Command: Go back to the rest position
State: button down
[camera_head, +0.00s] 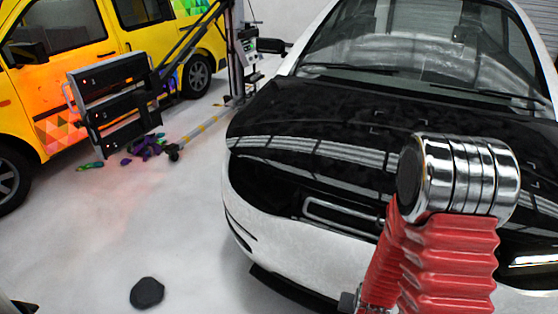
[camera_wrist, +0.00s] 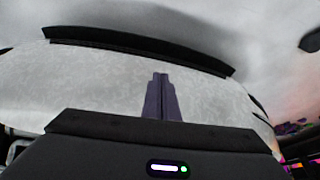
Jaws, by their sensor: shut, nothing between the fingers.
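My gripper (camera_wrist: 161,76) shows in the wrist view as two dark fingers pressed together, with nothing between them. It points at the white front bumper of the car, which shows upside down there (camera_wrist: 90,80); the gap to it is hard to judge. In the head view, my arm with its red sleeve and chrome joint stands at the right, in front of the white car (camera_head: 240,205) with its glossy black hood (camera_head: 300,120). My gripper is hidden or out of frame in the head view.
A black round piece (camera_head: 147,292) lies on the pale floor at the lower left. A yellow van (camera_head: 60,50) stands at the back left. A wheeled lamp stand (camera_head: 115,95) is beside it, with purple and green scraps (camera_head: 150,147) below. The floor (camera_head: 100,220) between is mostly clear.

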jog(key=s+a+r+n, duration=0.1)
jog(key=s+r, duration=0.3)
jog(key=r, duration=0.8)
jog(key=s+a+r+n, duration=0.1)
jog(key=s+a+r, duration=0.3)
jog(key=r, duration=0.9)
jog(key=s+a+r+n+t+y, duration=0.1)
jog(key=s+r, duration=0.3)
jog(key=r, duration=0.9)
jog(key=shift+s+a+n, duration=0.3)
jog(key=shift+a+n, duration=0.1)
jog(key=shift+a, duration=0.5)
